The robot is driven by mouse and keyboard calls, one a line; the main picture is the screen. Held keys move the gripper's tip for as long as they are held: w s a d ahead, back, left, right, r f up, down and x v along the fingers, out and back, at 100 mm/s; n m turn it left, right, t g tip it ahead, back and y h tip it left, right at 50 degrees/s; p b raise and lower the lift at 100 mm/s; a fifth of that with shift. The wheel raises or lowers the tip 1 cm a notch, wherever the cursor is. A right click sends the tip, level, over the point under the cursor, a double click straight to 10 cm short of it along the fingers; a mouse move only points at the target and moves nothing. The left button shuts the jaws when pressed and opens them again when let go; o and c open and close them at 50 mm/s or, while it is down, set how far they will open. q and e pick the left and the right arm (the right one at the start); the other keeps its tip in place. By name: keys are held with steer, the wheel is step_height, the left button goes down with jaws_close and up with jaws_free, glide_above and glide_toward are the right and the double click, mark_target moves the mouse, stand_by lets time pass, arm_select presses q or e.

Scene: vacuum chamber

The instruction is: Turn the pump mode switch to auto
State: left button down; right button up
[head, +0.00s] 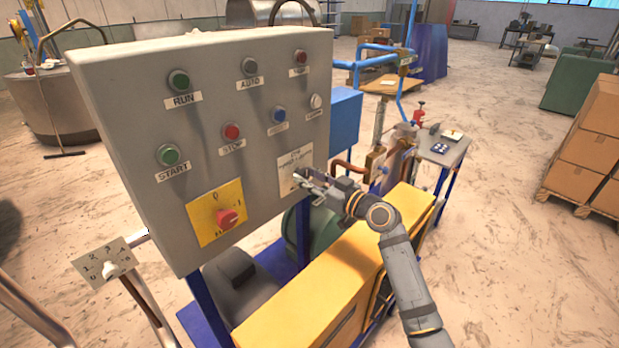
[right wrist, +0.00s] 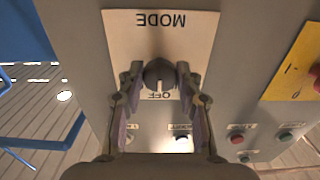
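The pump mode switch (right wrist: 160,73) is a dark round knob on a pale plate marked MODE (right wrist: 195,50), upside down in the right wrist view. Its white mark points to the OFF label. In the head view the plate (head: 286,178) is at the lower right of the grey panel, with its knob hidden by my gripper. My right gripper (head: 302,180) is at the plate. In the right wrist view its fingers (right wrist: 159,76) stand open on either side of the knob, very close to it; I cannot make out firm contact. My left gripper is not in view.
The grey panel (head: 120,120) also carries several push buttons and a red rotary switch (head: 227,219) on a yellow plate. A yellow cabinet (head: 300,310) stands below, under my right arm. A small numbered dial plate (head: 110,262) is at the lower left. Pipes and a blue box (head: 345,118) stand behind.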

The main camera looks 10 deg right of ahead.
steer(key=c, duration=0.5)
steer(key=shift+m, duration=0.9)
steer(key=m, duration=0.2)
steer(key=shift+m, duration=2.6)
steer(key=shift+p, duration=0.3)
